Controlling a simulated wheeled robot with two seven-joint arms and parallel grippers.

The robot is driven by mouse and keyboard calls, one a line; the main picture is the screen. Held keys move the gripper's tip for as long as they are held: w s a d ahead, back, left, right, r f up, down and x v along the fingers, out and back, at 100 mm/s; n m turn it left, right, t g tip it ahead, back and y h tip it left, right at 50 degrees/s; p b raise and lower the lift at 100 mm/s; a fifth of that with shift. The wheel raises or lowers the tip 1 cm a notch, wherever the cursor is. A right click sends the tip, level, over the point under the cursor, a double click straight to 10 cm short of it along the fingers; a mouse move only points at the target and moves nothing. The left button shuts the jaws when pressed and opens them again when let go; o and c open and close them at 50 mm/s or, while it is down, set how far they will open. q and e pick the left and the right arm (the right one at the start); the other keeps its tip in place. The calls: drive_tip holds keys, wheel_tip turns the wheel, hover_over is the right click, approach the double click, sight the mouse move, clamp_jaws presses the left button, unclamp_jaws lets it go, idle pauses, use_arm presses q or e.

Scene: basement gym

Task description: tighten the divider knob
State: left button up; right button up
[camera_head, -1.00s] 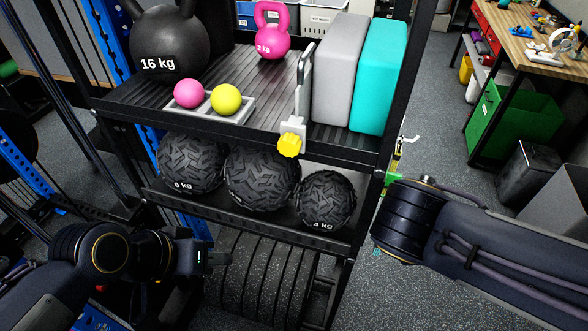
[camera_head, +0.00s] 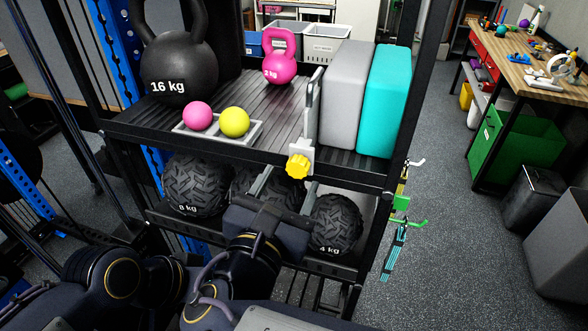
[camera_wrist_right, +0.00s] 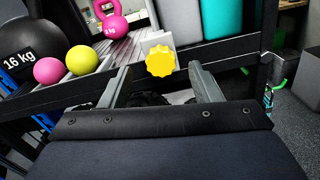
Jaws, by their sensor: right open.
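The yellow lobed divider knob (camera_head: 298,166) sits on a pale bracket at the front edge of the upper shelf, at the foot of the upright grey divider (camera_head: 313,100). My right gripper (camera_head: 291,178) is open and empty just in front of and below the knob. In the right wrist view the knob (camera_wrist_right: 160,61) appears between the two spread fingertips (camera_wrist_right: 162,72), with clear gaps at both sides; no contact shows. My left arm (camera_head: 105,272) is at the lower left; its fingers are hidden or too dark to make out.
The shelf holds a black kettlebell (camera_head: 178,65), a pink kettlebell (camera_head: 280,68), a tray (camera_head: 190,135) with two small balls, and grey (camera_head: 345,100) and teal (camera_head: 385,105) blocks right of the divider. Textured balls (camera_head: 335,225) fill the lower shelf close behind my right gripper.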

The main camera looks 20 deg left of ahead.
sight(296, 170)
drive_tip(key=shift+w, duration=1.6)
drive_tip(key=shift+c, duration=0.5)
